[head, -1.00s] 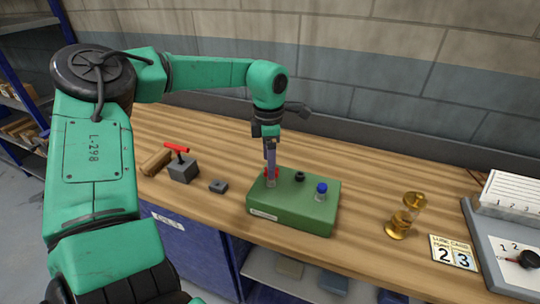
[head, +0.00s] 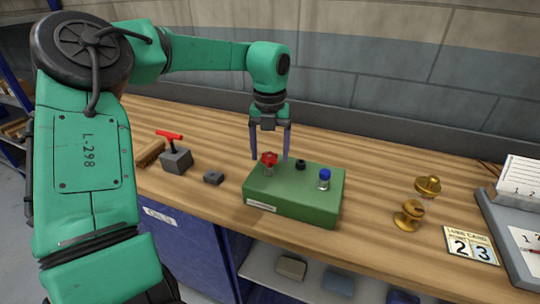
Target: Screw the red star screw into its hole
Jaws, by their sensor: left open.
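The red star screw (head: 269,159) stands at the left of the green block (head: 292,214), its red head above the top face. How deep its shaft sits cannot be told. A black knob or screw (head: 300,164) and a blue-capped screw (head: 324,179) stand on the same block. My left gripper (head: 270,158) is open, pointing down, with one finger on each side of the red head. It does not appear to grip the screw. My right gripper is not in view.
A grey block with a red T-handle (head: 176,160), a small grey block (head: 214,177) and a brush (head: 150,153) lie to the left. A brass piece (head: 408,216), a number card (head: 470,246) and a grey tray (head: 497,232) are to the right. Bare table (head: 375,205) separates block and brass.

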